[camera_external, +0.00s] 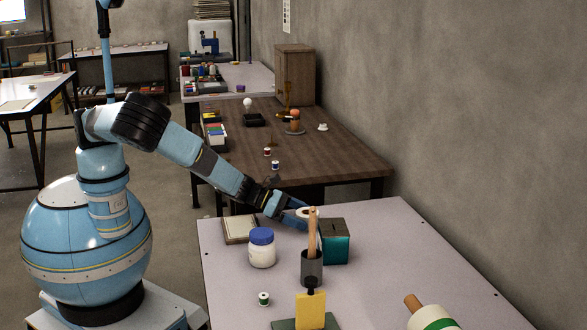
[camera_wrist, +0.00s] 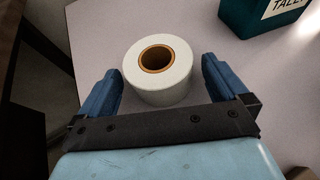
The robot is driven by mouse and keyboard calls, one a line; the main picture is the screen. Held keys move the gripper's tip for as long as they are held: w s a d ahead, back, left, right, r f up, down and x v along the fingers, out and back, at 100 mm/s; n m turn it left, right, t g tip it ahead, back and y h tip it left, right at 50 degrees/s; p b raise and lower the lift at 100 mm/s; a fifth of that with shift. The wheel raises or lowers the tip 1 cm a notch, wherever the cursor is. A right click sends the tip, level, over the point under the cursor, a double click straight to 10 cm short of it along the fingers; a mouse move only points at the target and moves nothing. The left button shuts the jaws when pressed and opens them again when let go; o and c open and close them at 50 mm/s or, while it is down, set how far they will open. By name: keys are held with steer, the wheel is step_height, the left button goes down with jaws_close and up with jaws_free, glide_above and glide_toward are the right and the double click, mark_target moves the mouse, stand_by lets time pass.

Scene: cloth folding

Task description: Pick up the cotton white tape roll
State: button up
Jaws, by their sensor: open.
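The white tape roll (camera_wrist: 133,72) lies flat on the pale table, its brown core facing up, in the wrist view. In the external view the tape roll (camera_external: 312,211) shows only in part, behind a wooden handle. My gripper (camera_wrist: 160,75) is open, with one blue finger on the left of the roll and one on the right. A gap shows between the roll and each finger. In the external view my gripper (camera_external: 298,216) is low over the far part of the table, and its fingertips are partly hidden.
A green box (camera_external: 336,243), labelled in the wrist view, stands just right of the roll. A dark cup (camera_external: 312,268) with a wooden-handled tool stands in front. A blue-lidded jar (camera_external: 262,248) and a framed panel (camera_external: 240,230) are to the left.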

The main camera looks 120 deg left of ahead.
steer(key=shift+x, duration=0.85)
steer(key=c, duration=1)
steer(key=shift+o, duration=0.2)
